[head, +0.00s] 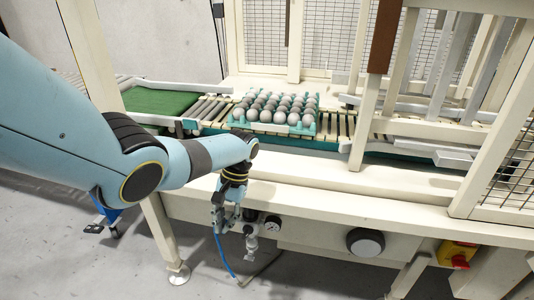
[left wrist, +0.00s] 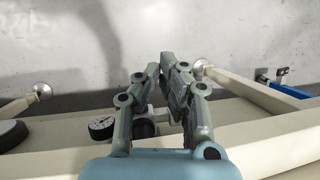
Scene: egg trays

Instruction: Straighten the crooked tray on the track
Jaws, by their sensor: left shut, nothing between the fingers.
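The teal tray (head: 268,129) full of grey and whitish eggs sits on the roller track (head: 207,110) in the middle of the head view. It looks slightly turned against the track; the exact angle is hard to tell. My left gripper (head: 226,220) hangs in front of the machine's front beam, below and nearer than the tray, and does not touch it. In the left wrist view its fingers (left wrist: 160,64) are closed together with nothing between them. The tray is not in the left wrist view. My right gripper is not in view.
A green belt (head: 158,101) lies left of the rollers. Cream posts and a brown-topped upright (head: 372,110) stand right of the tray. A gauge (head: 273,223), a black knob (head: 365,241) and a red-yellow switch (head: 458,254) are on the front.

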